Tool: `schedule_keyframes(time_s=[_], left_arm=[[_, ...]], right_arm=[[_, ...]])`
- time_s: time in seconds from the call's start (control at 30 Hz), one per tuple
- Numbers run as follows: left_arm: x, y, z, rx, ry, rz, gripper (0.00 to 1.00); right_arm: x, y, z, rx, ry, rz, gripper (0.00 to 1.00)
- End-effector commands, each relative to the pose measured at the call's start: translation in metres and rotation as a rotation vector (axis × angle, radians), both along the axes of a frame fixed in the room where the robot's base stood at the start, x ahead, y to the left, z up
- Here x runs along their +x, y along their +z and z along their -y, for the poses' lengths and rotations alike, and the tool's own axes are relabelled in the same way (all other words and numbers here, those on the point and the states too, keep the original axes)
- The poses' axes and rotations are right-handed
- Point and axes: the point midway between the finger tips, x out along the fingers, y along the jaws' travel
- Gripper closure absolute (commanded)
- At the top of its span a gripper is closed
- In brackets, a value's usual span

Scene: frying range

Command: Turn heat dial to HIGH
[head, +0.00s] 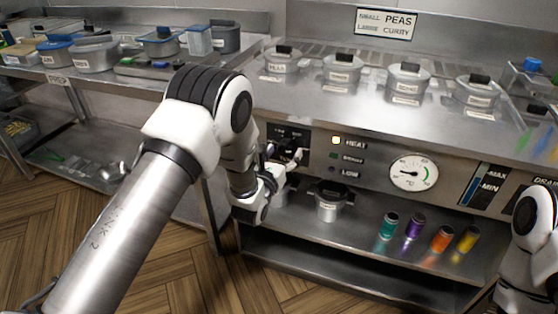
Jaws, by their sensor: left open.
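The heat dial's black panel (289,134) is on the front of the steel range, left of the indicator lights. The dial itself is small and largely hidden by my gripper, so I cannot read its setting. My left gripper (286,160) is open, right at the lower part of this panel; I cannot tell whether its fingers touch the dial. The HEAT light (336,140) glows pale yellow; the lights beside it, down to LOW (332,169), look dim. Of my right arm only links show at the right edge; its gripper is out of view.
A round gauge (414,173) and a MIN–MAX level strip (481,186) are to the right. Several lidded tubs (407,82) stand on the range top. A side table (130,72) with containers stands left.

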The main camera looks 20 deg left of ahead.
Motion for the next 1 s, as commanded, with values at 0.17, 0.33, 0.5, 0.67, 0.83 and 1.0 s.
schedule_keyframes(time_s=[0.17, 0.33, 0.5, 0.67, 0.83, 1.0], left_arm=[[-0.034, -0.001, -0.002, 0.000, 0.000, -0.005, 0.26], [-0.079, -0.002, -0.004, 0.001, -0.001, -0.006, 0.26], [-0.108, -0.002, -0.006, 0.001, 0.000, -0.003, 0.26], [-0.115, -0.001, -0.006, 0.001, -0.001, -0.001, 0.26], [-0.115, -0.001, -0.006, 0.000, -0.001, -0.001, 0.26], [-0.115, -0.002, -0.006, -0.146, -0.001, -0.012, 0.26]], right_arm=[[0.000, 0.000, 0.000, 0.000, 0.000, 0.000, 1.00], [0.000, 0.000, 0.000, 0.000, 0.000, 0.000, 1.00], [0.000, 0.000, 0.000, 0.000, 0.000, 0.000, 1.00], [0.000, 0.000, 0.000, 0.000, 0.000, 0.000, 1.00], [0.000, 0.000, 0.000, 0.000, 0.000, 0.000, 1.00], [0.000, 0.000, 0.000, 0.000, 0.000, 0.000, 1.00]])
